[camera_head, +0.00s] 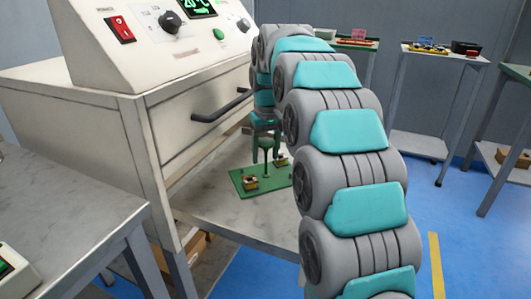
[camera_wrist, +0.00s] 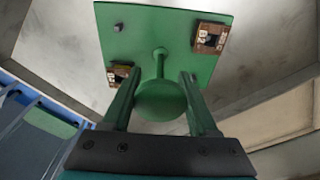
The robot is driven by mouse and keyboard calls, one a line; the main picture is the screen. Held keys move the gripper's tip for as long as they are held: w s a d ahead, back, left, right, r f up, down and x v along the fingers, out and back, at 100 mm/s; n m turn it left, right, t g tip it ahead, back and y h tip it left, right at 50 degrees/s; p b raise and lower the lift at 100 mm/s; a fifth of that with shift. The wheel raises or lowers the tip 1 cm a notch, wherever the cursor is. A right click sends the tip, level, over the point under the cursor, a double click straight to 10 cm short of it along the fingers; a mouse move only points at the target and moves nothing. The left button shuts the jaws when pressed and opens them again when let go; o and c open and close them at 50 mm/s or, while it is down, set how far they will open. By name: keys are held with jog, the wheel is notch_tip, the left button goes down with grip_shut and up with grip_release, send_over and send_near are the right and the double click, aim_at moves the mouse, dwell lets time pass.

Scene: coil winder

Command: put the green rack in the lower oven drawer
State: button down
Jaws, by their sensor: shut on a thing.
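The green rack (camera_head: 240,184) is a flat plate with an upright post and a round knob. Small brown-and-black parts sit on it, one near each of two opposite corners. My gripper (camera_head: 265,149) is above the plate, shut on the post's knob. In the wrist view the fingers (camera_wrist: 162,104) flank the round knob, with the rack plate (camera_wrist: 170,50) beyond. The rack looks level over a grey marbled surface (camera_head: 230,212); I cannot tell whether it touches. The oven (camera_head: 100,85) has a closed drawer front with a dark handle (camera_head: 220,106) above that surface. My arm hides the right side.
A grey table (camera_head: 65,215) stands at the lower left. Cardboard boxes (camera_head: 195,248) sit beneath the marbled surface. Small tables (camera_head: 440,58) with parts stand at the back right. Blue floor (camera_head: 440,200) is open to the right of my arm.

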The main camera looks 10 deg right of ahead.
jog(key=shift+f, duration=0.1)
jog(key=shift+c, duration=0.8)
grip_release()
jog(key=shift+f, duration=0.1)
jog(key=r, duration=0.6)
jog(key=s+r, duration=0.1)
jog(key=r, duration=0.2)
jog(key=shift+s+d+r+p, duration=0.1)
jog(key=shift+s+r+p, duration=0.1)
jog(key=shift+r+p, duration=1.2)
jog(key=shift+r+b, duration=0.25)
jog(key=shift+b, duration=0.1)
